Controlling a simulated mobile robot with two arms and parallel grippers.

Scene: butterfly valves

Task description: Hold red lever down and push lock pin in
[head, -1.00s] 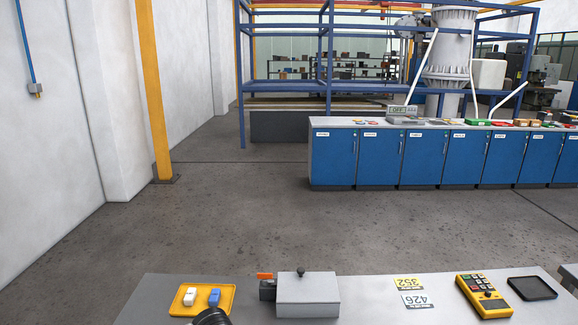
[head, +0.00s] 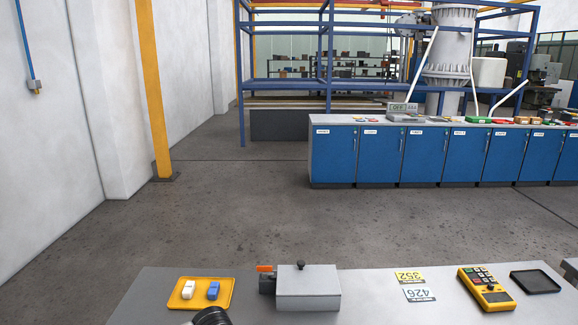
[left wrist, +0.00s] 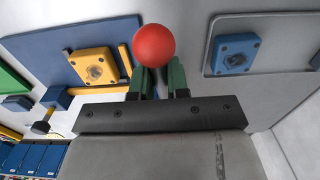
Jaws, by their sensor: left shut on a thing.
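The red ball knob (left wrist: 153,43) of the red lever shows at the top middle of the left wrist view. My left gripper (left wrist: 160,78) has green fingers on both sides just below the ball, shut on the lever. The lever's shaft is mostly hidden by the fingers and the ball. I cannot make out the lock pin for certain. My right gripper is in neither view.
In the wrist view, a yellow block (left wrist: 97,65) sits on a blue panel (left wrist: 60,58), and a blue block (left wrist: 233,54) on a grey panel. In the head view, a grey table (head: 370,310) holds a yellow tray (head: 180,303), a grey box (head: 308,290) and a yellow keypad (head: 485,286).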

